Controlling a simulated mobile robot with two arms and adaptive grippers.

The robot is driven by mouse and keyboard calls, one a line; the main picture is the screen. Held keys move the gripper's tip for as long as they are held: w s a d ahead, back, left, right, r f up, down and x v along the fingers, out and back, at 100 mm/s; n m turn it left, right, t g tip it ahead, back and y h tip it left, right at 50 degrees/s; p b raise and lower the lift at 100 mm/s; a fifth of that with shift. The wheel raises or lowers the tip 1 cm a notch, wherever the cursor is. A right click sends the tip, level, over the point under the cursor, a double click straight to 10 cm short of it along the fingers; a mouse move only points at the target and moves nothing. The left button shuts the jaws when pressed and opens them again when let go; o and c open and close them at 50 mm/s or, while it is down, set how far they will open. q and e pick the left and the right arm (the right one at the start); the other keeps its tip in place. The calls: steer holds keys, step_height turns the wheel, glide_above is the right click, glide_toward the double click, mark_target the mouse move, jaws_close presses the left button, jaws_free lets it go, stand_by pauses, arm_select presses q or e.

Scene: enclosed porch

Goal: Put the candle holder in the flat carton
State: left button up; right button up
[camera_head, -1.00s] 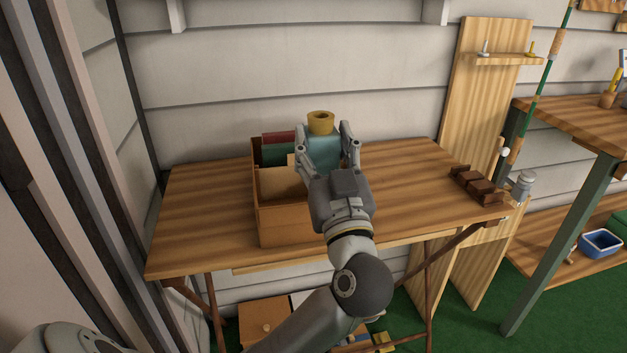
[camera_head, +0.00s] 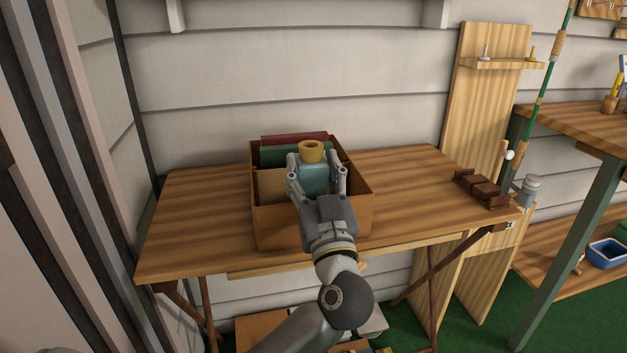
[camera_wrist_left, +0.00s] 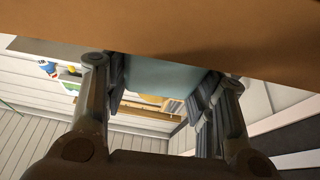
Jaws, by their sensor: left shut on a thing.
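The candle holder is a teal block-like body with a yellow ring-shaped top (camera_head: 311,150). My left gripper (camera_head: 317,169) is shut on its teal body, one finger on each side, and holds it upright. The teal body also shows between the fingers in the left wrist view (camera_wrist_left: 160,76). The open orange-brown carton (camera_head: 275,228) stands on the table. The candle holder is over or partly inside its right-hand part; my gripper hides its lower end, so I cannot tell whether it touches the bottom. A brown wall (camera_wrist_left: 210,35) crosses the top of the wrist view. My right gripper is not in view.
Green and dark red items (camera_head: 295,139) stand at the carton's back, and a divider shows at its left. The wooden table (camera_head: 410,185) is clear right of the carton, up to a dark brown block-like object (camera_head: 480,188). The plank wall is close behind.

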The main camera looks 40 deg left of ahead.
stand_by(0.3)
arm_select(q)
steer(key=shift+f+p, duration=0.45)
steer(key=o, duration=1.2)
steer(key=shift+f, duration=0.1)
steer(key=shift+o, duration=0.2)
